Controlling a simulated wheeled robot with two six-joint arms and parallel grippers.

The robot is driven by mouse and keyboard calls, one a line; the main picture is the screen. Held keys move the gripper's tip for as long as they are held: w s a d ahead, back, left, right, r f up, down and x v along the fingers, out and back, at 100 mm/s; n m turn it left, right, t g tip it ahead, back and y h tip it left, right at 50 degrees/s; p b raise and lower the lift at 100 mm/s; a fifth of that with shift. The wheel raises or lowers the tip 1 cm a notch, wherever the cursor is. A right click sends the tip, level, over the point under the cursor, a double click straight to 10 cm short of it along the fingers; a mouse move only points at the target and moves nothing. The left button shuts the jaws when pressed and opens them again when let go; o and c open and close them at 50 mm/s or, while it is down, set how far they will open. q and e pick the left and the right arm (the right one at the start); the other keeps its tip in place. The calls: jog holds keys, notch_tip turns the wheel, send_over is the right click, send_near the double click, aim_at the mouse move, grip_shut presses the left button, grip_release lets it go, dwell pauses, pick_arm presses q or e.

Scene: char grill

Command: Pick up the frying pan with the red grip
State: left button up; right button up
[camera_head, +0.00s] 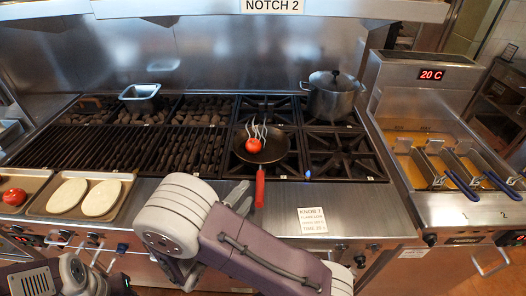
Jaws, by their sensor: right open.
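The frying pan (282,158) is dark and round and sits on a burner grate in the middle of the stove. Its red grip (260,188) points toward me over the stove's front edge. A red tomato (253,145) lies in the pan, with pale wisps of steam above it. My right gripper (243,196) is open, just left of the red grip and partly hidden behind my arm. I cannot tell whether it touches the grip. My left arm shows at the lower left, but its gripper is not in view.
A steel pot (332,98) stands on the back right burner. A tray (130,197) with two pale flat breads lies at the left, beside another tomato (15,197). A fryer (440,165) with blue-handled baskets stands at the right. A small metal container (140,94) sits at the back left.

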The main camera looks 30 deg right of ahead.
aim_at(260, 178)
jog(key=x, duration=0.4)
jog(key=shift+d+f, duration=0.1)
jog(key=shift+f, duration=0.1)
jog(key=p+x, duration=0.1)
jog(key=x, duration=0.4)
jog(key=shift+w+f, duration=0.1)
jog(key=shift+c, duration=1.2)
grip_shut()
